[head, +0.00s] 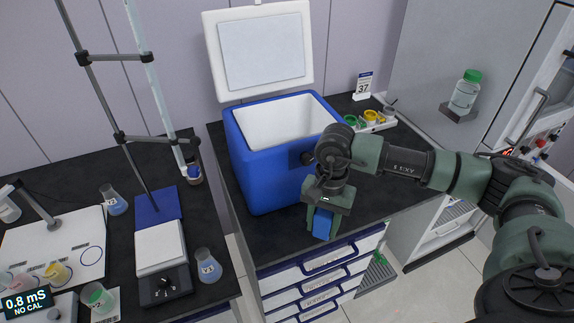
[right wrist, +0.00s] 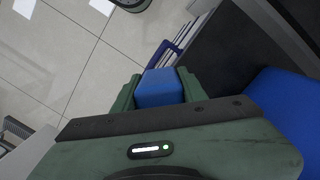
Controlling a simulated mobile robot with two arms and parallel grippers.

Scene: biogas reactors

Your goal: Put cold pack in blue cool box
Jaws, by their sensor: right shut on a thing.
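The blue cool box (head: 268,170) stands on the black bench top with its white lid (head: 262,50) swung open and its white inside showing. My right gripper (head: 322,226) is at the front edge of the bench, to the right of and in front of the box. It is shut on the blue cold pack (head: 322,222), which shows between the fingers in the right wrist view (right wrist: 160,88). The pack is outside the box and lower than its rim. The blue side of the box also shows at the right of the wrist view (right wrist: 290,105). My left gripper is not in view.
A tray with small coloured pots (head: 371,120) and a "37" sign (head: 364,84) stand behind my right arm. Drawers (head: 318,285) are below the bench edge.

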